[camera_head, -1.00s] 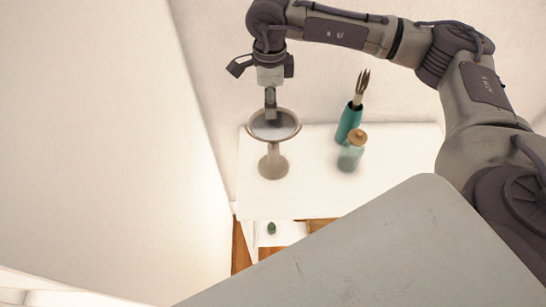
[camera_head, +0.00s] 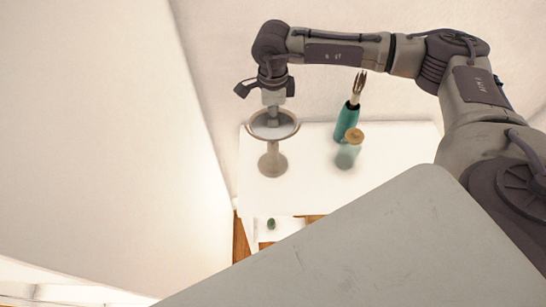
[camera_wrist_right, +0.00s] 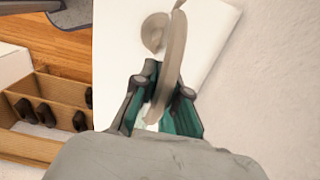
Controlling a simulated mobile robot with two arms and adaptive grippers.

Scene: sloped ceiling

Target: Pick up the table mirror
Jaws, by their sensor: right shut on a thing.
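The table mirror (camera_head: 272,162) has a round tilted head in a beige ring on a stem with a round foot. It stands upright on the white table (camera_head: 310,190), near its left end. My right gripper (camera_head: 273,122) comes down from above onto the mirror's head. In the right wrist view, the right gripper's fingers (camera_wrist_right: 160,95) are shut around the mirror's rim (camera_wrist_right: 172,70), and the foot (camera_wrist_right: 155,32) shows beyond. The exact finger contact is partly hidden by the fingers. My left gripper is not in view.
A teal vase with brushes (camera_head: 346,122) and a glass jar with a wooden lid (camera_head: 349,150) stand right of the mirror. A small green object (camera_head: 271,223) lies lower down. A large pale slanted surface (camera_head: 100,150) fills the left. The wrist view shows a wooden shelf with dark items (camera_wrist_right: 45,112).

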